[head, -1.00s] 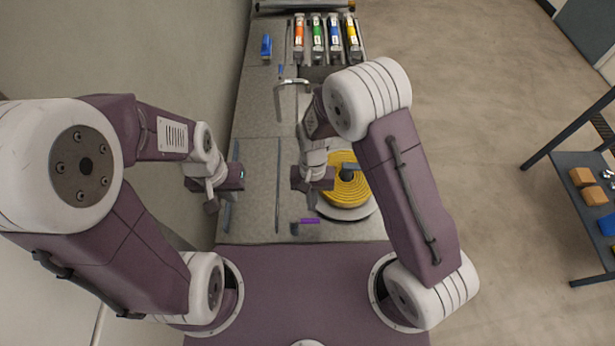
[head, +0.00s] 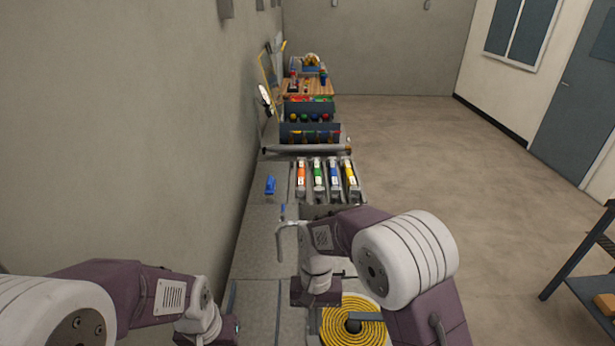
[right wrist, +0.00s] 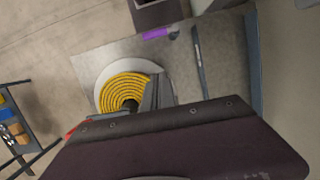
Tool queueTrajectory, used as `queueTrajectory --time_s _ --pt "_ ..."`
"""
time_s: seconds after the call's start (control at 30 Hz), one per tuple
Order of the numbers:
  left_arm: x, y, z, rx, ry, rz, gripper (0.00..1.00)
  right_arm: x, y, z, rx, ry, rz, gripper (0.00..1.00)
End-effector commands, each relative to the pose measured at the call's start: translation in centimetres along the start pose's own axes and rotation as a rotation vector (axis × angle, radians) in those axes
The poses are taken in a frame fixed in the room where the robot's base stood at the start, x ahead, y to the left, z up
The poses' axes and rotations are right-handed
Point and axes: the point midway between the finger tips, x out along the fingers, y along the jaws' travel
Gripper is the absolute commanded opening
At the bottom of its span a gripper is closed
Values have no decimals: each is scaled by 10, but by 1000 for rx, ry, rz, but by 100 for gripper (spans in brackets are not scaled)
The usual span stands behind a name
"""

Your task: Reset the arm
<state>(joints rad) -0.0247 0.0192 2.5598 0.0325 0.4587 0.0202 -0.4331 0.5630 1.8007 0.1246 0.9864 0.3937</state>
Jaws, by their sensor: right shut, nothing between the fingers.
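My right gripper (head: 318,294) hangs over the grey worktop, just left of a yellow spiral-ridged disc (head: 352,326). It is shut with nothing between its fingers; the fingertips are hard to make out in the head view. In the right wrist view its dark fingers (right wrist: 152,94) overlap the right side of the yellow disc (right wrist: 122,88), which sits on a round white base. My left gripper (head: 222,332) is at the bottom edge of the head view, partly cut off, so its jaws cannot be read.
A tap-like grey pipe (head: 290,232) rises beside my right arm. A purple item (right wrist: 158,33) lies on the worktop. A wall bounds the left; open floor lies right.

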Motion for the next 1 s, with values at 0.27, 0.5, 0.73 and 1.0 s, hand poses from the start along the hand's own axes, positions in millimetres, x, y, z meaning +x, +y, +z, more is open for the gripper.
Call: queueTrajectory --time_s 0.27,0.5,0.73,1.0 --pt "52 -1 6 0 -1 0 0 6 104 7 224 139 -78 0" --pt "60 -1 6 0 0 0 0 52 155 57 93 275 -39 0" --pt "59 -1 6 0 0 0 0 54 156 47 -22 335 -17 0" --pt "59 -1 6 0 0 0 0 54 156 47 -22 335 -17 0"
